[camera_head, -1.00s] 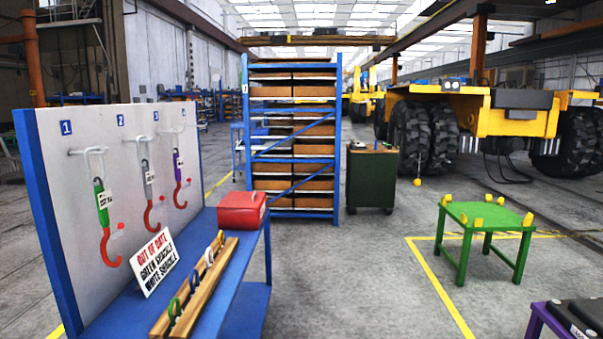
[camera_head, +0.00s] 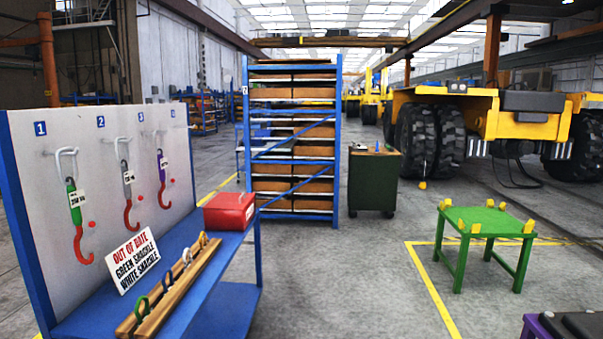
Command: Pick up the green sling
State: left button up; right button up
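The green sling (camera_head: 72,200) hangs at the left on the white pegboard (camera_head: 100,150), from the hook under label 1. Its upper body is green with a small white tag, and a red hook (camera_head: 80,245) forms its lower end. A grey sling (camera_head: 128,185) hangs under label 2 and a purple sling (camera_head: 162,170) under label 3, both with red hooks. A peg under the fourth label looks empty. Neither of my grippers shows in the head view.
A blue bench (camera_head: 215,275) below the board holds a sign (camera_head: 135,260) reading out of date, green shackle, white shackle, a red box (camera_head: 229,211) and a wooden rack (camera_head: 175,290) of shackles. A green table (camera_head: 485,222) stands right. Grey floor (camera_head: 340,280) between is open.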

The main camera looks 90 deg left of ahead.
aim_at(77, 198)
jog(key=z, duration=0.15)
jog(key=i, duration=1.4)
jog(key=u, duration=2.4)
jog(key=i, duration=0.25)
jog(key=u, duration=1.95)
jog(key=k, duration=0.55)
jog(key=u, duration=0.4)
jog(key=i, duration=1.6)
jog(key=z, duration=0.4)
